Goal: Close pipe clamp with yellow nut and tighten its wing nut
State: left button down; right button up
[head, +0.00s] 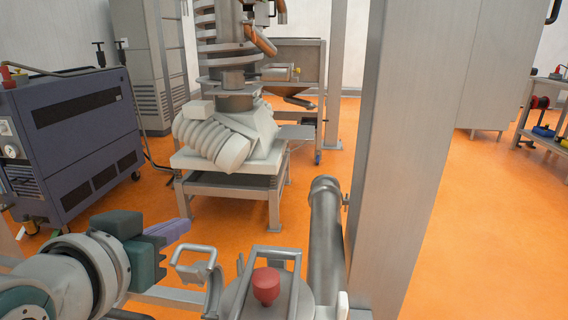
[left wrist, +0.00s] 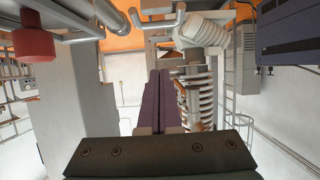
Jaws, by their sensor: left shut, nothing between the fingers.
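My left gripper (head: 184,227) is at the lower left of the head view, its purple fingers shut together with nothing between them. In the left wrist view the fingers (left wrist: 159,78) show as two plates pressed side by side. A grey metal loop handle (head: 197,249) stands just right of and below the fingertips, apart from them. A red knob (head: 266,285) sits right of it inside a metal frame (head: 281,253); the knob also shows at the upper left of the left wrist view (left wrist: 32,38). I cannot make out a yellow nut or a wing nut. My right gripper is out of view.
A grey pipe (head: 326,235) and a thick column (head: 401,150) stand to the right. A blue-grey cabinet (head: 80,130) is at the left. A pump on a low metal stand (head: 226,181) is beyond. Orange floor (head: 290,222) lies open between them.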

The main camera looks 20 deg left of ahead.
aim_at(197, 248)
pick_arm(q)
jog(key=b+x, duration=0.1)
jog(key=x, duration=0.2)
jog(key=b+x, duration=0.1)
jog(key=x, duration=0.2)
jog(key=b+x, duration=0.1)
jog(key=x, duration=0.2)
jog(key=shift+s+a+f, duration=0.1)
jog(key=shift+s+f, duration=0.05)
jog(key=shift+f, duration=0.45)
jog(key=shift+s+d+f, duration=0.15)
jog(key=shift+s+f, duration=0.15)
jog(key=shift+s, duration=0.3)
jog(key=shift+s+d+f, duration=0.15)
jog(key=shift+s+f, duration=0.1)
jog(key=shift+s, duration=0.4)
jog(key=shift+s+d+f, duration=0.1)
jog(key=shift+s, duration=0.15)
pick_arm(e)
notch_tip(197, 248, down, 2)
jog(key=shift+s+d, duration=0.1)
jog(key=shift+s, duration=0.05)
